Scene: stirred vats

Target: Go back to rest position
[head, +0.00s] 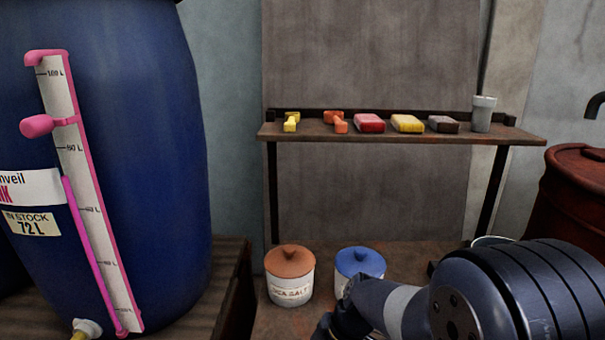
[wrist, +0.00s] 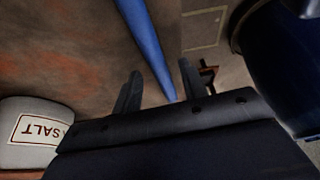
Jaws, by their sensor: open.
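My gripper (wrist: 160,85) is open, with its two dark fingers apart in the wrist view. In the head view its dark end shows low, in front of the jar with the blue lid (head: 361,262), and partly hides that jar. A long blue shape (wrist: 147,40) runs down toward the gap between the fingers in the wrist view. I cannot tell what it is or how far away it lies. My arm reaches in from the lower right in the head view.
A jar with a brown lid (head: 290,272) stands left of the blue-lidded one; a salt-labelled jar (wrist: 35,130) shows at the wrist view's left. A shelf (head: 400,137) holds several small items. A big blue vat (head: 150,130) is left, a rusty drum (head: 575,200) right.

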